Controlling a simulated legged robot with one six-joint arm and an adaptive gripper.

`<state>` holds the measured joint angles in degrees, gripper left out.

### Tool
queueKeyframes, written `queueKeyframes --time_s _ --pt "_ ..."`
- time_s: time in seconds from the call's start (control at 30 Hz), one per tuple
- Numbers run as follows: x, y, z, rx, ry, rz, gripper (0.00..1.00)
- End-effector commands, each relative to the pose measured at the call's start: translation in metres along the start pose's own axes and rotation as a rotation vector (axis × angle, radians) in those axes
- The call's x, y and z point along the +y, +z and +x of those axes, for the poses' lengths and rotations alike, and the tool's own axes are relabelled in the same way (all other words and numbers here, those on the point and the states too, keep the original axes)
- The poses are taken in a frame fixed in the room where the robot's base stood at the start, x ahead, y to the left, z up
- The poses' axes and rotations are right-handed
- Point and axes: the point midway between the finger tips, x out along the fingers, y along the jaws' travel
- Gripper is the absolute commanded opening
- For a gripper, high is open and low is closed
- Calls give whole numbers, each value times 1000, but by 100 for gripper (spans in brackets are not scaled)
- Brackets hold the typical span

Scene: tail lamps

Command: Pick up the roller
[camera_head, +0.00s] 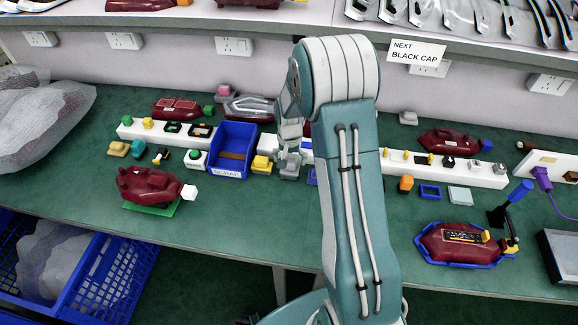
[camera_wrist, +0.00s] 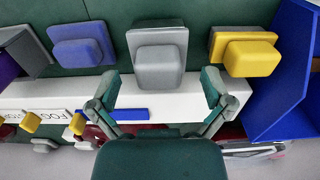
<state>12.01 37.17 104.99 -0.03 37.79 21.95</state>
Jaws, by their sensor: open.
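I cannot tell for certain which thing is the roller. A blue bar-shaped handle (camera_head: 520,191) with a dark foot stands tilted at the right of the bench in the head view and may be it. My gripper (camera_head: 290,143) is far to its left, near the blue scrap bin. In the wrist view, my gripper (camera_wrist: 160,80) is open and empty. A grey cap-like block (camera_wrist: 159,62) lies just beyond and between its fingertips; I cannot tell whether they touch it.
The blue bin (camera_head: 246,143) stands left of my gripper. A yellow block (camera_wrist: 250,56) and a blue block (camera_wrist: 84,50) flank the grey one. A white rail (camera_head: 450,168) runs along the bench. A red lamp (camera_head: 457,243) sits in a blue holder at front right.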

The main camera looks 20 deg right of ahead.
Motion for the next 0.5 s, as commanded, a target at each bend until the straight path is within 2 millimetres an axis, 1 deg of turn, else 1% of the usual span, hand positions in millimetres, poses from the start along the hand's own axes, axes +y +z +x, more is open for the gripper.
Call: queueKeyframes --time_s 0.03,0.1,0.2,0.3,0.5 --pt "0 1 10 -5 2 0 100" --pt "-2 1 22 -4 1 0 100" --pt "-1 0 33 -3 0 1 100" --pt "-1 0 39 -1 -1 1 100" --pt "-1 0 39 0 0 0 100"
